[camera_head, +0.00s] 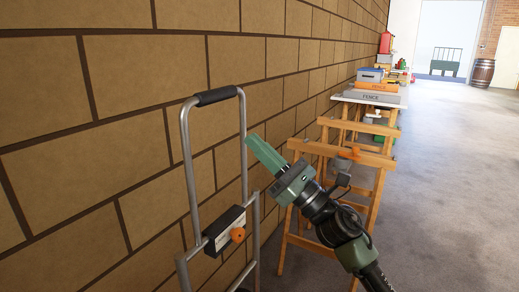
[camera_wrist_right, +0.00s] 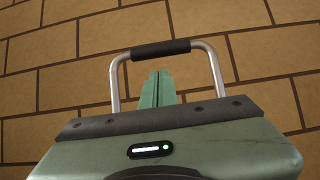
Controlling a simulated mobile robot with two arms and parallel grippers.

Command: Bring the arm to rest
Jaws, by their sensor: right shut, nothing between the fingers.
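My right arm (camera_head: 340,225) comes in from the lower right in the head view. My right gripper (camera_head: 252,141) is green, shut and empty, and points up and to the left toward the brick wall. In the right wrist view its closed fingers (camera_wrist_right: 157,88) stand in front of the handle frame of a hand truck. My left gripper is not in view.
The hand truck (camera_head: 187,140) stands by the wall (camera_head: 130,80), with a black grip and an orange knob (camera_head: 238,235). Wooden sawhorses (camera_head: 375,160) stand behind my arm. A table (camera_head: 345,97) beyond holds boxes. The floor (camera_head: 450,190) at right is clear.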

